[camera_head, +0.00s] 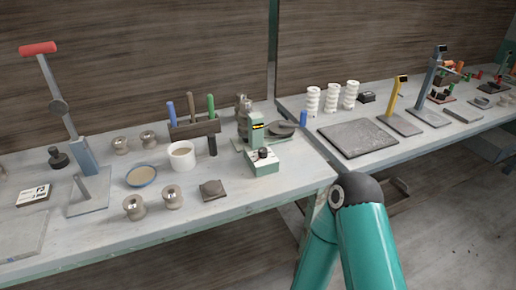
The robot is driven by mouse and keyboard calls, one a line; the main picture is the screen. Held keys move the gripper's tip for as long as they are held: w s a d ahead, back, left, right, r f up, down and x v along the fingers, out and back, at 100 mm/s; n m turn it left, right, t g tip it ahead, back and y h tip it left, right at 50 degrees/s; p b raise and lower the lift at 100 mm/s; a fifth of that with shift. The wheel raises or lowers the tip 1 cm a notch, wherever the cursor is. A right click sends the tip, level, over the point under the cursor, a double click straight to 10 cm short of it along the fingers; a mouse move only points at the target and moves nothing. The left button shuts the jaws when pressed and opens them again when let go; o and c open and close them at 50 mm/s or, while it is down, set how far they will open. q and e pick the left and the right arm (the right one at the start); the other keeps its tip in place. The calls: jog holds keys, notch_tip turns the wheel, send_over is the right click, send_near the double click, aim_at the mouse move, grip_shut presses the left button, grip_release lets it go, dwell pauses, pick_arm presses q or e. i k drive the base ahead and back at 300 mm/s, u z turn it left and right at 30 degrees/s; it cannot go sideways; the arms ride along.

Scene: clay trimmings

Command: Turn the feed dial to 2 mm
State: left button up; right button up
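A small green machine (264,167) stands near the right front corner of the left bench. A black knob (263,152), which looks like the feed dial, sits on its pale top face. The dial's markings are too small to read. A dark round part (283,129) sits beside the column. Neither of my grippers is in view. Only a bent teal arm of mine shows at the lower right, apart from the machine.
A white cup (182,156) and a tool rack (194,129) stand left of the machine. A dark flat block (212,189), metal spools (134,207) and a red-handled lever press (84,158) lie further left. A grey slab (357,138) lies on the right bench.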

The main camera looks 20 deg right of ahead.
aim_at(262, 152)
jog(key=u, duration=0.95)
jog(key=k, duration=1)
jog(key=z, duration=0.45)
jog(key=i, duration=0.5)
jog(key=z, duration=0.05)
